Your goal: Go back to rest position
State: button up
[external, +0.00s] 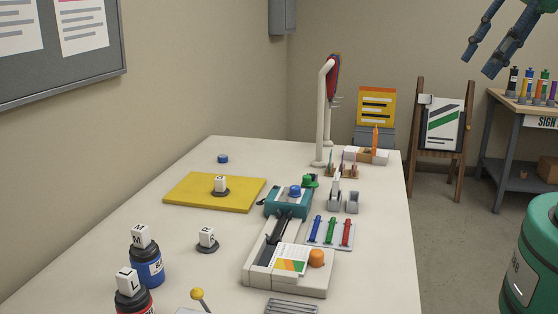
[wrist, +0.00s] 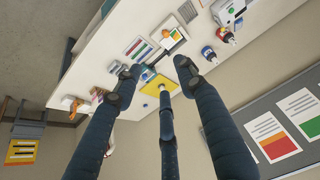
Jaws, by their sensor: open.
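My gripper (external: 480,62) hangs at the top right of the external view, high above the floor and well apart from the table. Its dark blue fingers are spread open. In the wrist view my gripper (wrist: 160,78) shows several fingers apart, with nothing held between them. The long white table (external: 180,165) lies to the left in the external view. The wrist view shows the same table (wrist: 88,62) tilted, some way beyond the fingertips. A yellow mat (external: 190,188) with a small white lettered block (external: 220,184) lies on it; the mat (wrist: 151,84) shows behind the fingers.
A laminator-like device (external: 259,276) and lettered bottles (external: 149,270) stand on the table. A white lamp-like post (external: 322,115) rises at its far end. An easel (external: 441,130), a sign bench (external: 520,105) and a green drum (external: 535,260) are at right. Open floor lies between.

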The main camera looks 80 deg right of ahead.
jog(key=shift+f+b, duration=1.7)
jog(key=shift+f, duration=0.55)
